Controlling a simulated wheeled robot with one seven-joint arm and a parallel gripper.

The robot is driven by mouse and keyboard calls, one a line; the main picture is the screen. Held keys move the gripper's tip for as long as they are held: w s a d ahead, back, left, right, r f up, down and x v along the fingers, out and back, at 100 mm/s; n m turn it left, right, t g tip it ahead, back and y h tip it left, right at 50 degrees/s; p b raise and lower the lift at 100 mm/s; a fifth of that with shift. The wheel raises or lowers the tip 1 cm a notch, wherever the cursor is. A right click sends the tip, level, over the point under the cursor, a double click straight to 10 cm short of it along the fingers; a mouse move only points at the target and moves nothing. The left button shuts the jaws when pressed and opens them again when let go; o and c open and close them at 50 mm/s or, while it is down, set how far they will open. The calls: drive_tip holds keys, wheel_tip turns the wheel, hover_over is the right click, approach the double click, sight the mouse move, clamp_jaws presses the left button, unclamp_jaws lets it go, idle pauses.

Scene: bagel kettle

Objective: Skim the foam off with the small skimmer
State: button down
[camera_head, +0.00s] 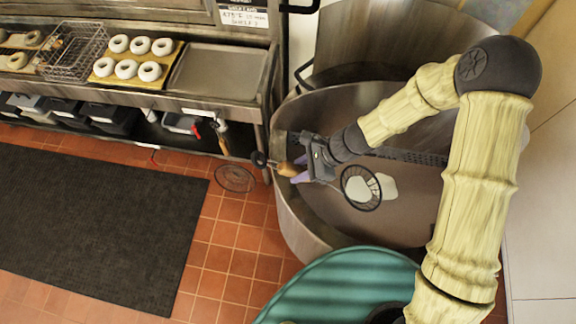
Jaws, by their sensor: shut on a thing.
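My gripper (301,169) is shut on the wooden handle (287,169) of the small skimmer, over the left part of the big steel kettle (287,212). The skimmer's round, black-rimmed mesh head (361,187) is to the right of the gripper, over the grey-brown liquid (420,215). A pale foam patch (389,187) lies just right of the head. Another pale patch shows within the head's ring; I cannot tell whether it is on the mesh or below it. I cannot tell whether the head touches the liquid.
Another wire skimmer (235,177) hangs at the left counter's end. The steel counter (217,72) holds a board of pale rings (105,67) and a wire basket (72,52). A teal round surface (340,285) is in front of the kettle. A dark mat (90,230) covers the left floor.

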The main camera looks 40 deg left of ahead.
wheel_tip(320, 180, down, 17)
drive_tip(key=w+d+b, duration=0.2)
drive_tip(key=b, duration=1)
drive_tip(key=w+d+f+t+h, duration=0.1)
drive_tip(key=w+d+f, duration=0.2)
drive_tip(key=w, duration=0.1)
drive_tip(key=shift+w+d+f, duration=0.15)
drive_tip(key=shift+w+d, duration=0.05)
drive_tip(key=shift+d, duration=0.2)
drive_tip(key=s+r+t+p, duration=0.1)
drive_tip(key=r+p, duration=0.3)
drive_tip(key=p, duration=0.1)
drive_tip(key=a+r+t+h+p, duration=0.1)
drive_tip(key=r+p, duration=0.4)
drive_tip(key=s+a+r+h+p, duration=0.1)
drive_tip(key=r+p, duration=0.3)
drive_tip(key=p, duration=0.1)
drive_tip(key=shift+s+a+r+t, duration=0.2)
drive_tip(key=shift+s+t, duration=0.1)
drive_tip(key=shift+t, duration=0.1)
